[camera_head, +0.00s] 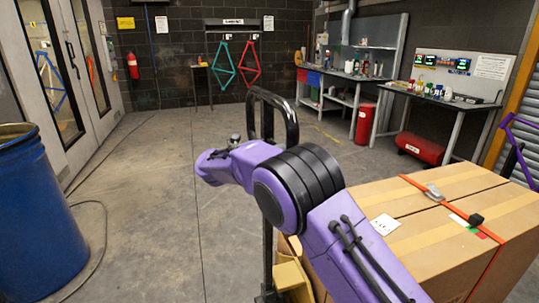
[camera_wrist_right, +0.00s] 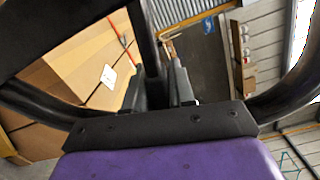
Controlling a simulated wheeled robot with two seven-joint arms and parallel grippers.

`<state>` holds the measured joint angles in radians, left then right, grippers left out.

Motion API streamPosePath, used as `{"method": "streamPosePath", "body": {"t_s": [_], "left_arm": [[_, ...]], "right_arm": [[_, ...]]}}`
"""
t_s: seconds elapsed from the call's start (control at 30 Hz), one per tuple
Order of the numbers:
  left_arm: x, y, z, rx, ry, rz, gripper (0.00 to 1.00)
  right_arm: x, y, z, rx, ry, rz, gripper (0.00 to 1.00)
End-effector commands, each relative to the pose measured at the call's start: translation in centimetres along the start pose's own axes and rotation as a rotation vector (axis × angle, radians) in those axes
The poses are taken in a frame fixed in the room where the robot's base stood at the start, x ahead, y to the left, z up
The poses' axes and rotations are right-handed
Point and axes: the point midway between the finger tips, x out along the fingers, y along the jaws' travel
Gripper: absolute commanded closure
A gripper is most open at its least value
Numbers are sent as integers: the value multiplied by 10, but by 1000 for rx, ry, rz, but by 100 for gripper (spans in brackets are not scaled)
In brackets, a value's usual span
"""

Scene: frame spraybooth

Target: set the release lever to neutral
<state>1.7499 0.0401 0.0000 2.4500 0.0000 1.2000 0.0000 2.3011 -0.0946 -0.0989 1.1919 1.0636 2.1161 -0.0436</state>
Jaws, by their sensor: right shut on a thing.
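The black looped handle (camera_head: 290,112) of a pallet truck stands upright in the middle of the head view, behind my purple right arm. In the wrist view its curved bars (camera_wrist_right: 292,98) pass on both sides of my right gripper (camera_wrist_right: 160,88). The gripper's two dark fingers are shut on a thin dark bar (camera_wrist_right: 146,42) inside the loop, which looks like the release lever. The finger contact is dark and partly hidden, and I cannot read the lever's position. In the head view my forearm hides the gripper. My left gripper is not in view.
Strapped cardboard boxes (camera_head: 440,200) stand right of the handle, close to my arm. A blue drum (camera_head: 38,215) stands at the left, with a hose (camera_head: 105,235) on the floor beside it. Benches (camera_head: 440,98) and a red tank (camera_head: 420,148) line the back right. The middle floor is clear.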

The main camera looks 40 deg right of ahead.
Motion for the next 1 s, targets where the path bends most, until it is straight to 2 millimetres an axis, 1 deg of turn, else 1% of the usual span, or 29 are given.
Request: {"method": "streamPosePath", "body": {"t_s": [0.03,0.3,0.43,0.7,0.73,0.8,1.0], "left_arm": [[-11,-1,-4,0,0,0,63],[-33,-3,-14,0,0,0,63],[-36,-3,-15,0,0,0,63],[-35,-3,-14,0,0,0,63],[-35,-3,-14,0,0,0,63],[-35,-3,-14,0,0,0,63],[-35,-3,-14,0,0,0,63]], "right_arm": [[8,-10,-2,-37,10,0,100],[10,-19,-2,-186,14,-1,100],[10,-19,-2,-222,14,-1,100],[10,-17,-2,-225,14,-1,100],[10,-17,-2,-225,14,-1,73],[9,-17,-2,-225,14,-1,55],[8,-17,-2,-225,11,-1,55]]}}
